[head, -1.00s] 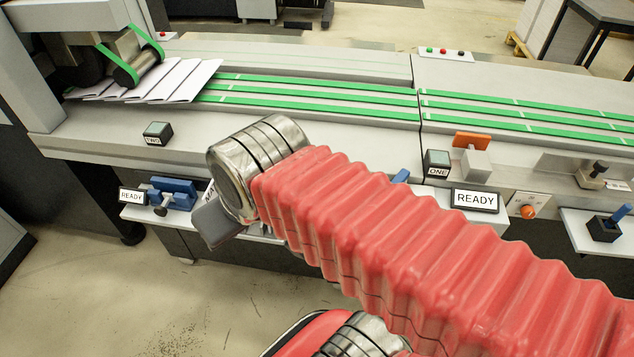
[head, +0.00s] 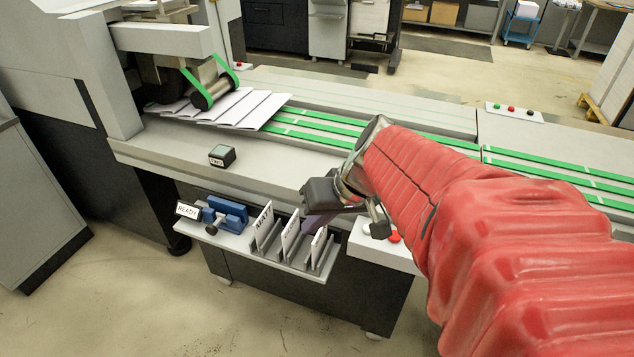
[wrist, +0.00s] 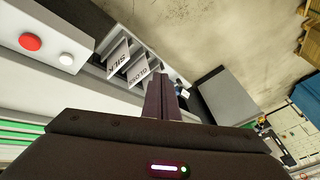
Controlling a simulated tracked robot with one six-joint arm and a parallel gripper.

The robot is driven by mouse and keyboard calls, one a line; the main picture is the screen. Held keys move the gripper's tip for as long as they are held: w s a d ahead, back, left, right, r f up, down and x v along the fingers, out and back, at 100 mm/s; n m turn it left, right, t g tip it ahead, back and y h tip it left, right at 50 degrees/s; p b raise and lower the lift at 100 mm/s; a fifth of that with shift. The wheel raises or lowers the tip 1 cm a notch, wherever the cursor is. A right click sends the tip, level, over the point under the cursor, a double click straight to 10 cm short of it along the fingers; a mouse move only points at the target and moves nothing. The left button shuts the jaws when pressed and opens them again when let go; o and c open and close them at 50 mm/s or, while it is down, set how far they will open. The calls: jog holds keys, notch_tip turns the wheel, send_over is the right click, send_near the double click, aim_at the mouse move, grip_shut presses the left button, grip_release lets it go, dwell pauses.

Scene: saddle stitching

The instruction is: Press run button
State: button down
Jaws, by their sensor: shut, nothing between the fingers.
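A red button (wrist: 30,42) and a white button (wrist: 66,59) sit side by side on a light panel at the upper left of the wrist view. In the head view the red button (head: 394,237) shows partly below my arm. No label reading "run" is legible, so I cannot tell which button it names. My gripper (wrist: 160,92) is shut and empty, its dark fingers pointing up in the wrist view, to the right of both buttons and apart from them.
A rack of upright cards (head: 262,228), labelled SILK and GLOSS in the wrist view, stands close to the fingers. A READY sign (head: 187,210) and blue clamp (head: 225,213) are further left. Green belts (head: 310,138) run behind. A small panel with several buttons (head: 515,112) stands at the back right.

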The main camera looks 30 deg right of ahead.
jog(key=w+d+f+m+t, duration=0.1)
jog(key=d+m+t, duration=0.1)
jog(key=d, duration=0.7)
jog(key=w+d+f+m+t, duration=0.1)
jog(key=d, duration=0.9)
jog(key=shift+f+m+t, duration=0.3)
jog(key=shift+m+t, duration=0.1)
jog(key=shift+a+f, duration=0.1)
jog(key=shift+f, duration=4.3)
jog(key=shift+f, duration=0.15)
jog(key=shift+w+f, duration=0.1)
jog(key=shift+f, duration=0.15)
